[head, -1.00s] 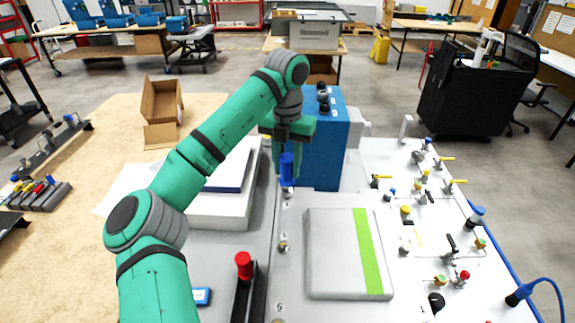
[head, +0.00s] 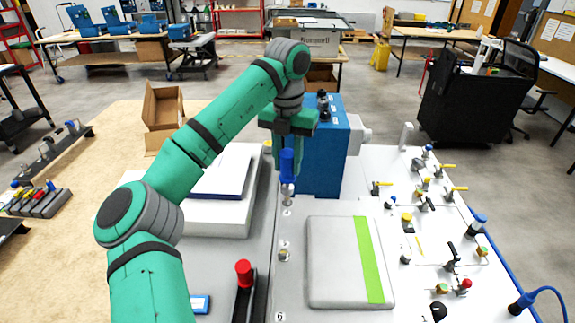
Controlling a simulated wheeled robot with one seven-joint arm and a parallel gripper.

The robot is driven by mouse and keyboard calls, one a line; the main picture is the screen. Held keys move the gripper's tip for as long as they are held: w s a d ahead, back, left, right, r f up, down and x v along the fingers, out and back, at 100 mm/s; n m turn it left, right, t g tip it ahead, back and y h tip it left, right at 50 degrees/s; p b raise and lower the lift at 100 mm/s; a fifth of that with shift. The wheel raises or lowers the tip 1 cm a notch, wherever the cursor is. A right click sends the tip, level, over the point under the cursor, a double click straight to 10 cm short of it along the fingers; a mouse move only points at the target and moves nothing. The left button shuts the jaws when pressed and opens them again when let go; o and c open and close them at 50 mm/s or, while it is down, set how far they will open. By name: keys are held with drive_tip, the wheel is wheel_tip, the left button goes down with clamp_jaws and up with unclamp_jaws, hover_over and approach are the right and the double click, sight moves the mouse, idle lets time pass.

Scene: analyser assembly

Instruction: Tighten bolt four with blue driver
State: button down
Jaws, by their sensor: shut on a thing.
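My gripper (head: 287,142) is shut on the blue driver (head: 287,164) and holds it upright, its handle just below the jaws. The driver's lower end is over a bolt (head: 287,193) on the grey panel, near the blue box; I cannot tell whether the tip touches it. Another bolt (head: 284,255) stands nearer on the same panel strip, left of the grey lid with a green stripe (head: 350,262). A number label (head: 280,316) is at the near edge; which number marks the bolt under the driver is too small to read.
A blue box (head: 322,150) stands right behind the driver. A red-handled tool (head: 243,272) stands in a dark holder at the front. A white panel with several valves (head: 425,215) lies to the right. A cardboard box (head: 163,110) and a tool rack (head: 38,200) are at left.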

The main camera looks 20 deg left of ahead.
drive_tip(key=shift+r, duration=0.75)
drive_tip(key=shift+s+r, duration=0.1)
drive_tip(key=shift+r, duration=0.3)
idle(1.8)
